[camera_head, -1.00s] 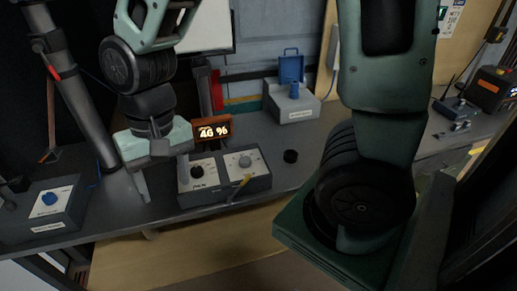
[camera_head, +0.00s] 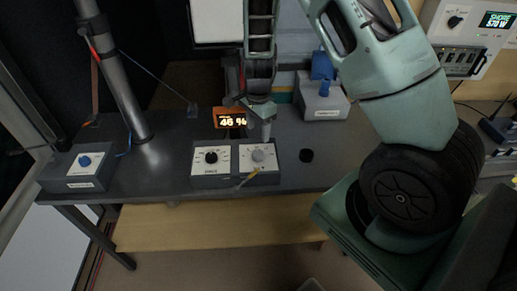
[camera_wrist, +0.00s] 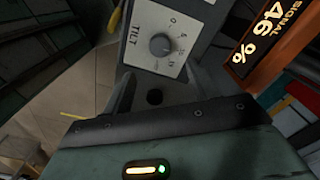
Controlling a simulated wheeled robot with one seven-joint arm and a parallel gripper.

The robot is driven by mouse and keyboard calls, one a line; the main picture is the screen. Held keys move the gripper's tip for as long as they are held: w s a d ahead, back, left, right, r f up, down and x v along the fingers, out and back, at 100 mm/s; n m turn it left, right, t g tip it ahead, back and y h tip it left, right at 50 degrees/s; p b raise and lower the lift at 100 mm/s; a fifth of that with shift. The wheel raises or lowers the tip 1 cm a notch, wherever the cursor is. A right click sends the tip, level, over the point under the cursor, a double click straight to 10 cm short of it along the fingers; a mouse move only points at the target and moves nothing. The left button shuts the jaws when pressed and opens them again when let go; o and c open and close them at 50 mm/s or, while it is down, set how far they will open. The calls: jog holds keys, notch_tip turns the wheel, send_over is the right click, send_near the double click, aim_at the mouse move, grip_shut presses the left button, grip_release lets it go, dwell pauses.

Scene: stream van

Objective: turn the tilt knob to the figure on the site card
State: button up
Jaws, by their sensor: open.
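The tilt knob is a round grey knob (camera_head: 258,156) on a pale dial panel, the right one of two on a dark control box (camera_head: 217,181). In the wrist view the knob (camera_wrist: 160,45) sits beside the word TILT and a scale of figures, just beyond the fingertips. My gripper (camera_head: 265,132) is above and behind this dial. Its fingers (camera_wrist: 162,84) stand apart and empty, not touching the knob. I cannot make out a site card in the current views. The knob's exact setting is hard to read.
A lit display (camera_head: 231,119) reading 46 % stands behind the box. A black knob (camera_head: 211,157) is on the left panel. A loose black disc (camera_head: 306,156) lies to the right.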

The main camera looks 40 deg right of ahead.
aim_at(258, 153)
notch_tip(258, 153, down, 10)
jog(key=shift+r+p, duration=0.1)
jog(key=shift+p, duration=0.65)
jog(key=c, duration=1)
